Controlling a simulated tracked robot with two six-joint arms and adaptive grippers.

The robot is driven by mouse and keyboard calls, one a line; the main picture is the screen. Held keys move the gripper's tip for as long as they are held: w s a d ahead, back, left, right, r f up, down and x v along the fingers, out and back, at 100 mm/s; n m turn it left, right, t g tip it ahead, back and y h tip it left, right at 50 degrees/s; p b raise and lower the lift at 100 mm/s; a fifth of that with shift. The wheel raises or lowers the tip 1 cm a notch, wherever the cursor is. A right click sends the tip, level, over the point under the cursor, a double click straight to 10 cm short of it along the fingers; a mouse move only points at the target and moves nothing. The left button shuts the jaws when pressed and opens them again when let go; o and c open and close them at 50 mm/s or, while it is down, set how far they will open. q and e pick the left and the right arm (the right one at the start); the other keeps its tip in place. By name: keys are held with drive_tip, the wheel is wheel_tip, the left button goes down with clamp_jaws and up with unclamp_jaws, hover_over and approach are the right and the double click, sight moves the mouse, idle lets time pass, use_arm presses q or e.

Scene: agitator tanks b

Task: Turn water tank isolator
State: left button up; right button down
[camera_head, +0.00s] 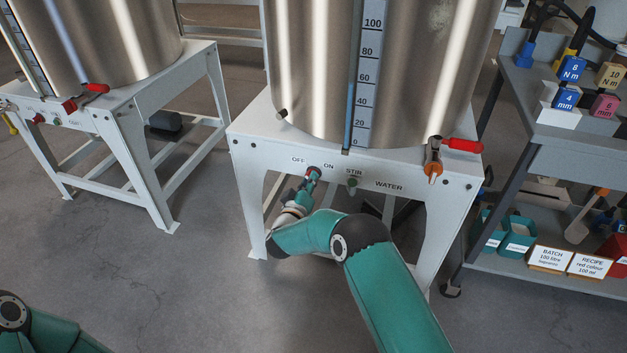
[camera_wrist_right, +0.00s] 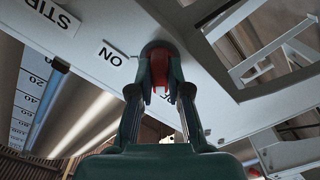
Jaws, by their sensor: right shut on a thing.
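The water tank (camera_head: 400,70) is a steel vessel on a white stand, with a 0 to 100 scale up its front. Its red isolator knob (camera_wrist_right: 158,66) is on the stand's front panel (camera_head: 262,155), between the OFF and ON labels. My right gripper (camera_head: 313,174) reaches up to the panel and is shut on this knob. The right wrist view shows both fingers (camera_wrist_right: 160,90) on either side of the red knob; part of the OFF label is hidden behind them. The knob's exact angle is hard to tell. My left gripper is out of view.
A STIR button (camera_head: 352,183) is just right of the knob. A red-handled valve (camera_head: 460,145) is at the stand's right corner. A second tank stand (camera_head: 150,75) is at left. A grey trolley (camera_head: 560,140) with blocks and bins stands at right. Floor between the stands is clear.

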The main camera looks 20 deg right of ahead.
drive_tip(key=shift+s+d+f, duration=0.1)
drive_tip(key=shift+s+f, duration=0.05)
drive_tip(key=shift+f, duration=0.3)
drive_tip(key=c, duration=1.2)
unclamp_jaws()
drive_tip(key=shift+o, duration=0.4)
drive_tip(key=shift+r, duration=0.2)
drive_tip(key=shift+r, duration=0.1)
drive_tip(key=v, duration=1.2)
